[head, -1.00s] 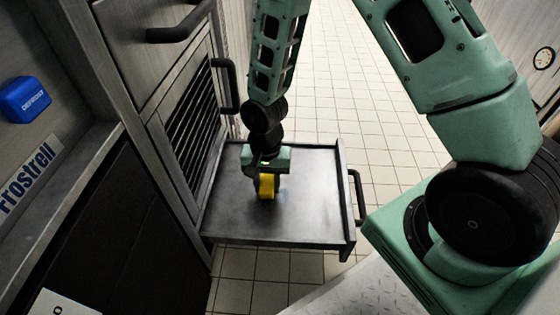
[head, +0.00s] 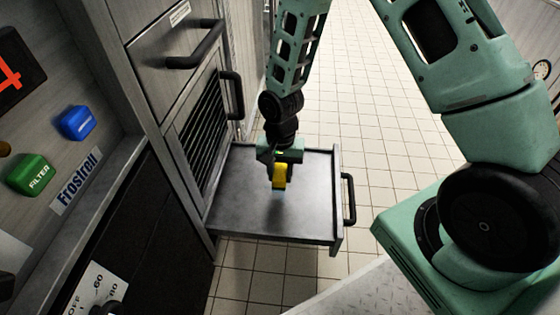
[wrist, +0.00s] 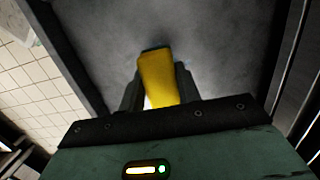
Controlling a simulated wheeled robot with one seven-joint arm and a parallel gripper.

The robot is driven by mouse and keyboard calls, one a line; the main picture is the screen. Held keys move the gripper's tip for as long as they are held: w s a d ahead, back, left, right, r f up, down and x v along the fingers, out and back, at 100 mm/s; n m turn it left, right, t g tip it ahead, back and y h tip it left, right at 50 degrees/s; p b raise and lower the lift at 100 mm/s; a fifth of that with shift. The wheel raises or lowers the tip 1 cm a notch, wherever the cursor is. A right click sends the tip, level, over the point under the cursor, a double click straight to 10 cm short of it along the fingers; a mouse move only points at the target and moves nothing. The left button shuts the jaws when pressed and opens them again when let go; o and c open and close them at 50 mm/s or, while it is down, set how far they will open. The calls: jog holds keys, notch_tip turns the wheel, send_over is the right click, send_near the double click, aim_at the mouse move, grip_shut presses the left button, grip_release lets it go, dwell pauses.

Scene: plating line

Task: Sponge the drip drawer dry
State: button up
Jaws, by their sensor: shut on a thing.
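The drip drawer (head: 300,221) is pulled out from the cabinet, a shallow dark grey tray with low walls. In the wrist view the drawer floor (wrist: 215,55) looks grey with lighter, cloudy patches; I cannot tell how wet it is. My gripper (head: 279,180) points down over the middle of the drawer. It is shut on a yellow sponge (head: 280,172), also seen between the fingers in the wrist view (wrist: 157,75). A pale bluish patch shows under the sponge. I cannot tell whether the sponge touches the floor.
A drawer handle (head: 348,199) sticks out on the right. The cabinet with a vent grille (head: 203,125) and black handles (head: 196,50) stands close on the left. Blue (head: 76,123) and green (head: 31,174) blocks sit farther left. Tiled floor (head: 400,150) is open to the right.

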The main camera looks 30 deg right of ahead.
jog(key=shift+r+p, duration=0.95)
jog(key=shift+r, duration=0.25)
